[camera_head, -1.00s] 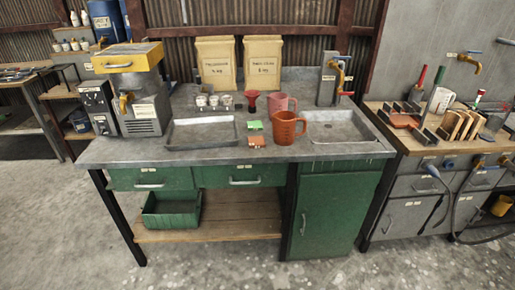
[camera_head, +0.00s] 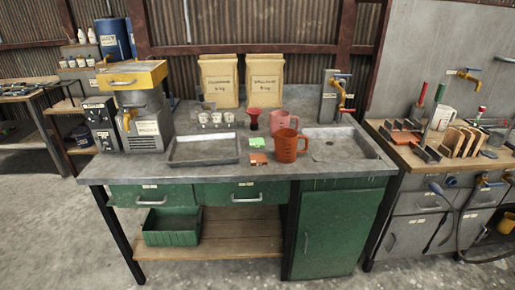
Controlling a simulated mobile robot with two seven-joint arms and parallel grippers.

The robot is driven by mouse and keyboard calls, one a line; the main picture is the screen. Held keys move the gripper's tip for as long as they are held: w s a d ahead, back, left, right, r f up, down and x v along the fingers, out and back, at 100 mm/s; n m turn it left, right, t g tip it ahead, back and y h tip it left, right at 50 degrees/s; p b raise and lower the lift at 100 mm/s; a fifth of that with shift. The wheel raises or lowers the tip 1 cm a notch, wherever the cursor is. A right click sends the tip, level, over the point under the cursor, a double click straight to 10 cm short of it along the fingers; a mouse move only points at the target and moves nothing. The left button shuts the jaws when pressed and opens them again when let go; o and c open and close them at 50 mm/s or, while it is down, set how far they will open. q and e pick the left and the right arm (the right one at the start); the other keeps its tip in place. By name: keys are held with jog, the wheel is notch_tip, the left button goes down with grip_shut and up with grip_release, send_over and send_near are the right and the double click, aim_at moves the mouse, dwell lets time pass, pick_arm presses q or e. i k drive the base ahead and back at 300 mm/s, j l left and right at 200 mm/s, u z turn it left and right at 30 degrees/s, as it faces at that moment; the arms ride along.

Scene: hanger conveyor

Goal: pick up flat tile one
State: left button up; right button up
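Two small flat pieces lie on the grey metal bench (camera_head: 225,173): a green one (camera_head: 264,148) and an orange-red one (camera_head: 258,158) just in front of it. Both look tile-like, but I cannot tell which is flat tile one. The orange-red piece is just left of an orange jug (camera_head: 288,147). Neither of my grippers is in view.
A pink jug (camera_head: 281,121) and a red funnel (camera_head: 253,117) stand behind the pieces. A shallow tray (camera_head: 205,163) is to the left, a sink basin (camera_head: 340,152) to the right. Two labelled bags (camera_head: 265,80) stand at the back. The bench's front strip is clear.

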aim_at(254, 143)
jog(key=i+l, duration=0.25)
jog(key=l, duration=0.15)
jog(key=i+l, duration=0.25)
jog(key=l, duration=0.15)
jog(key=i+l, duration=0.25)
jog(key=i+l+u, duration=0.1)
jog(key=l, duration=0.4)
jog(key=i+l, duration=0.6)
jog(key=l, duration=0.2)
